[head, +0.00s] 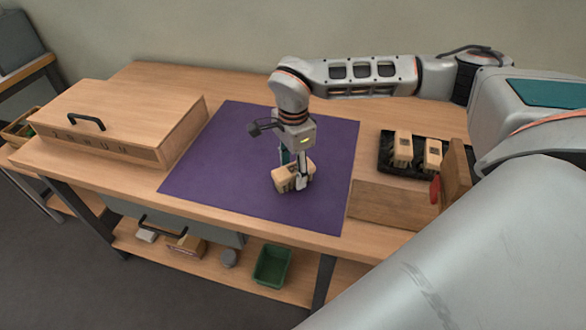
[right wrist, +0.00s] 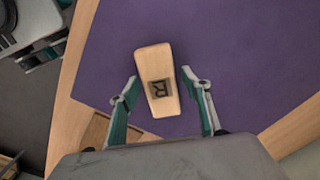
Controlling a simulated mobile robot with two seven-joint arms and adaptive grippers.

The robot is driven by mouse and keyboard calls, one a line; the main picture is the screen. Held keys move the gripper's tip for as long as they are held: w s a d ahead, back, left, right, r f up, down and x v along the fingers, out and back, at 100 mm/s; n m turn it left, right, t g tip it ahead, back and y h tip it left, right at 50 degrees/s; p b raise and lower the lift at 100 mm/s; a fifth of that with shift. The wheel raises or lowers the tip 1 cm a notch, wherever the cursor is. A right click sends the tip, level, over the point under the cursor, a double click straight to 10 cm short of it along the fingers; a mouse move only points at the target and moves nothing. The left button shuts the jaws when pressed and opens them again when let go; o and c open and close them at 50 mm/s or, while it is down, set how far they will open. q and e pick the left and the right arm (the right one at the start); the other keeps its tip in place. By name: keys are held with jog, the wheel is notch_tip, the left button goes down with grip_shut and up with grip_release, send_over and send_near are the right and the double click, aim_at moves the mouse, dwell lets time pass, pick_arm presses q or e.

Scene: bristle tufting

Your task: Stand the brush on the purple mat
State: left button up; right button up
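The brush, a light wooden block (head: 285,180) with a dark square mark, is on or just above the purple mat (head: 230,165). My right gripper (head: 294,173) points down over it. In the right wrist view, the block (right wrist: 157,62) is between the two spread fingers of the right gripper (right wrist: 158,76), with a visible gap on each side. No bristles show on it, and its underside is hidden. My left gripper is not in view.
A black tray (head: 388,168) with two similar wooden blocks (head: 403,147) is right of the mat. A wooden holder with a red part (head: 435,189) stands near it. A large wooden case (head: 120,115) with a black handle is on the left. The mat's left side is clear.

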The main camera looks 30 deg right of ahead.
aim_at(293, 169)
notch_tip(293, 169, up, 12)
jog(key=p, duration=0.1)
jog(key=shift+r, duration=0.15)
dwell(0.4)
dwell(0.5)
